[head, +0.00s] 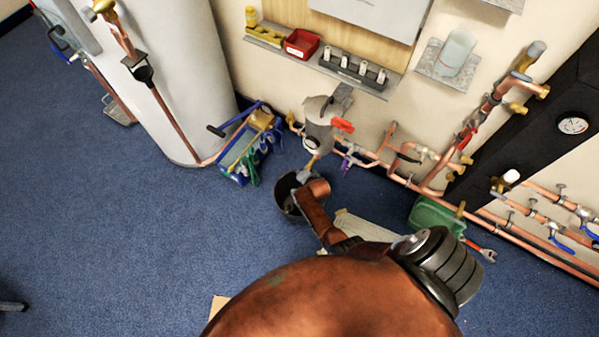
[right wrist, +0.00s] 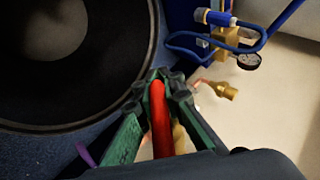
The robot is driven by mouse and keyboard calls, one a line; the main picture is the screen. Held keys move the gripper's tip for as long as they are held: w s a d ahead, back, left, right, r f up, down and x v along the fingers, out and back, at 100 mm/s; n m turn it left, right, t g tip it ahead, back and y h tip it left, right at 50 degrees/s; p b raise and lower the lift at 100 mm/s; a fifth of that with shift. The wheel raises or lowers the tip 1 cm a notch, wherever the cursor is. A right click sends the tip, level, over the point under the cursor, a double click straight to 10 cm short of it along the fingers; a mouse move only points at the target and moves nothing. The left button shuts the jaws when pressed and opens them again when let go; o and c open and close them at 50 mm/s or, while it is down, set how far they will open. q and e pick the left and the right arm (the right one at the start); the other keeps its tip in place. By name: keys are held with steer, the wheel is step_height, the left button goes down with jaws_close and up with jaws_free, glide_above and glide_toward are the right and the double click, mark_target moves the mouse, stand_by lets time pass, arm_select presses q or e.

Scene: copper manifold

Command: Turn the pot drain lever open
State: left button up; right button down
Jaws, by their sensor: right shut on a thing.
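The pot (head: 319,122) is a grey, upright housing on the wall pipework in the head view, with a red handle (head: 343,125) on its upper right side. The lever's base and valve body are mostly hidden by the fingers. My left gripper is not in view.
A black bucket (head: 287,192) stands on the floor under the pot and also fills the left of the right wrist view (right wrist: 128,112). A blue tool unit with a gauge (right wrist: 248,61) stands close by. Copper pipes (head: 385,165) run along the wall. Blue carpet (head: 130,235) is clear at left.

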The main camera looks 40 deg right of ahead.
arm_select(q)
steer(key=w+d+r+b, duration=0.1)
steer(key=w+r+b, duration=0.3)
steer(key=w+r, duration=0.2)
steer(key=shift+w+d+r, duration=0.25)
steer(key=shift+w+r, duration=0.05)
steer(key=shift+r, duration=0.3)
arm_select(e)
steer(key=shift+s+d+f+n+g+h, duration=0.25)
steer(key=shift+s+g+h, duration=0.25)
steer(key=shift+g, duration=0.65)
steer(key=shift+s+d+f+n+g+h, duration=0.1)
steer(key=shift+s+d+n+g+h, duration=0.3)
steer(key=shift+g, duration=0.8)
steer(key=shift+s+d+f+n+g+h, duration=0.1)
steer(key=shift+s+f+n+g+h, duration=0.15)
steer(key=shift+s+g+h, duration=0.6)
steer(key=shift+w+g+y, duration=0.25)
steer(key=shift+g+y, duration=0.05)
steer(key=shift+y, duration=0.05)
steer(key=c, duration=2.2)
jaws_free()
steer(key=shift+o, duration=0.9)
steer(key=shift+a, duration=0.1)
steer(key=shift+v, duration=3.8)
